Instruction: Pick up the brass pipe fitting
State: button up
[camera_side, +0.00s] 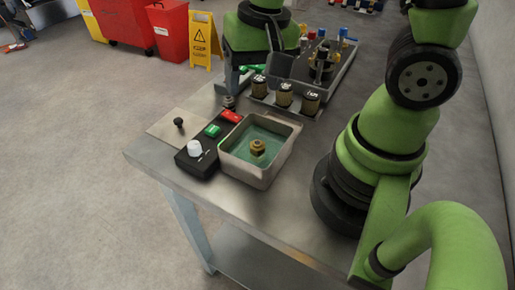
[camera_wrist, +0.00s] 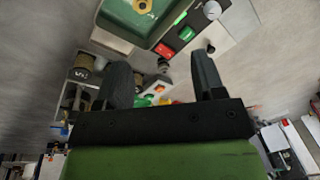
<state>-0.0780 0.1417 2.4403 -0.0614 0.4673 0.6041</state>
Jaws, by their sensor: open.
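The brass pipe fitting (camera_side: 257,147) lies in a shallow grey tray (camera_side: 287,157) with a green lining, on the metal bench. In the wrist view the fitting (camera_wrist: 142,6) shows at the top edge, partly cut off, inside the tray (camera_wrist: 113,36). My gripper (camera_side: 250,72) is behind the tray in the side view, apart from the fitting. In the wrist view its two dark fingers are spread wide, with nothing held between them (camera_wrist: 162,72).
Left of the tray is a black control box (camera_side: 197,157) with a white knob and green and red buttons. Several labelled jars (camera_side: 284,95) stand behind the tray, near a grey bin (camera_side: 340,78) of parts. A small dark knob (camera_side: 179,122) sits on a pale plate.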

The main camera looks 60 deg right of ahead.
jog(key=m+g, duration=0.1)
jog(key=g, duration=0.1)
send_over(257, 143)
jog(key=f, duration=0.6)
jog(key=shift+a+f, duration=0.1)
jog(key=shift+a, duration=0.2)
notch_tip(257, 143, down, 4)
jog(key=shift+f, duration=0.2)
jog(key=shift+d+f, duration=0.2)
jog(key=shift+f, duration=1.15)
jog(key=shift+d+f, duration=0.15)
jog(key=shift+f, duration=1.2)
jog(key=c, duration=1.1)
jog(key=shift+r, duration=0.1)
